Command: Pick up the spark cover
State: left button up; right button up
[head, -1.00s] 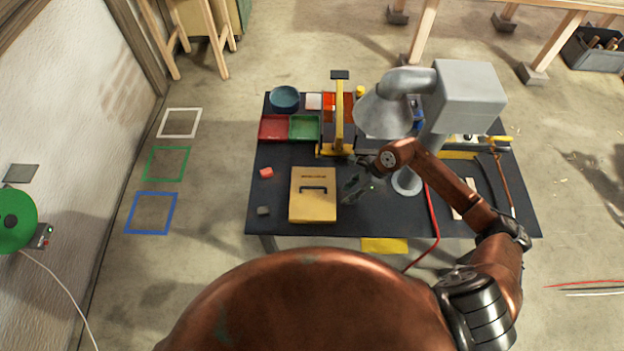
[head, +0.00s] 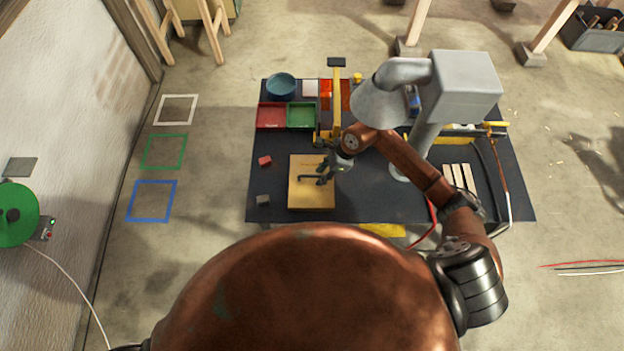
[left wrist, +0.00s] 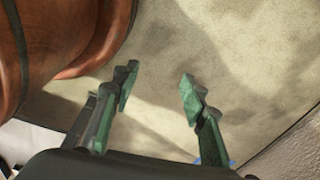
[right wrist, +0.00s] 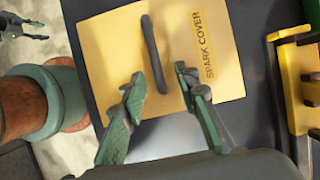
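The spark cover (head: 309,198) is a flat yellow panel with a dark bar handle, lying on the dark table. In the right wrist view the cover (right wrist: 112,60) shows its "SPARK COVER" lettering, and its handle (right wrist: 153,50) lies between my finger lines. My right gripper (head: 321,173) is over the cover near the handle; in the right wrist view it (right wrist: 161,78) is open and empty. I cannot tell its exact height above the handle. My left gripper (left wrist: 159,80) is open and empty above bare floor, away from the cover.
Red (head: 271,115) and green (head: 301,115) trays and a blue bowl (head: 281,86) stand at the back left. A grey hood (head: 382,100) is to the right. Small red (head: 265,160) and grey (head: 263,200) blocks lie left of the cover.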

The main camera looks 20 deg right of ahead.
aim_at(312, 176)
jog(key=a, duration=0.1)
jog(key=w+a+p, duration=0.1)
jog(key=a, duration=0.1)
jog(key=shift+a+f, duration=0.2)
jog(key=shift+a, duration=0.1)
jog(key=shift+f, duration=0.35)
grip_shut()
